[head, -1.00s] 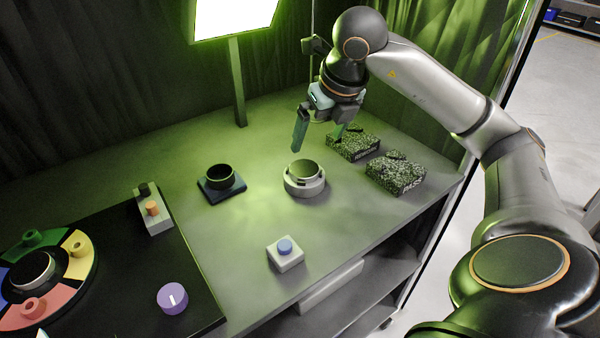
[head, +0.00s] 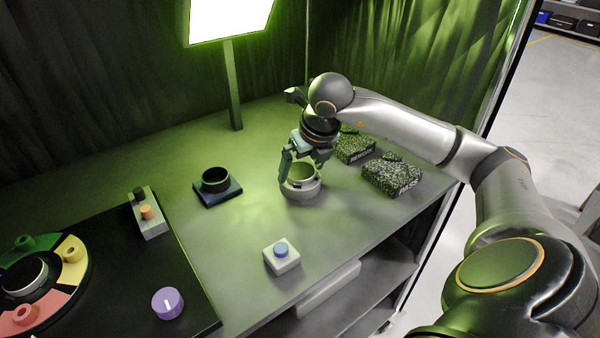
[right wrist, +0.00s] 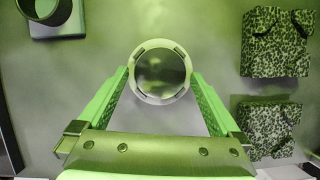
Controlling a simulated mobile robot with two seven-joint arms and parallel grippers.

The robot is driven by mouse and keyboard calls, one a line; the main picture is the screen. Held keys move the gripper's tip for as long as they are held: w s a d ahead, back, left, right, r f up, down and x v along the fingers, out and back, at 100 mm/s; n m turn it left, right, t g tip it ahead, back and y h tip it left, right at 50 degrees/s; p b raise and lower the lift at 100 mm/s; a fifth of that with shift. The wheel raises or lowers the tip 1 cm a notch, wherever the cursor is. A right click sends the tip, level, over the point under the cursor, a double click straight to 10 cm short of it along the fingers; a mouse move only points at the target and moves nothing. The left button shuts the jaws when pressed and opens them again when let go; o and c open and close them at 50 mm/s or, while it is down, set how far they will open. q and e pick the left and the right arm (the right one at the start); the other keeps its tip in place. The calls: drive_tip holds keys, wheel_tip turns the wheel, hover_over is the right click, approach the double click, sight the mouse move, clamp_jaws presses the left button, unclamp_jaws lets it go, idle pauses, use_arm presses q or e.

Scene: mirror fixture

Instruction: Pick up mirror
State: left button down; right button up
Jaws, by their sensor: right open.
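The round mirror (head: 300,173) sits in a white ring-shaped fixture (head: 303,190) on the table; the mirror also shows face-on in the right wrist view (right wrist: 161,72), within the fixture's pale rim (right wrist: 160,98). My right gripper (head: 302,163) is low over the fixture, pointing down. In the right wrist view my right gripper (right wrist: 160,74) is open, with one finger on each side of the fixture and nothing held. I cannot tell whether the fingers touch it. In the head view, the gripper partly hides the mirror's far side. My left gripper is not in view.
Two speckled boxes (head: 392,177) (head: 355,147) lie to the right. A dark cup on a square base (head: 217,188) stands to the left. A white block with a blue button (head: 281,258) is in front. A black panel (head: 110,270) carries a purple knob (head: 167,303).

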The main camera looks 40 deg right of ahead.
sight(297, 167)
drive_tip(key=c, duration=0.7)
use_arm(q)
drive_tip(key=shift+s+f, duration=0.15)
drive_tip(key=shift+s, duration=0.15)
use_arm(e)
drive_tip(key=c, duration=0.6)
drive_tip(key=shift+r, duration=0.2)
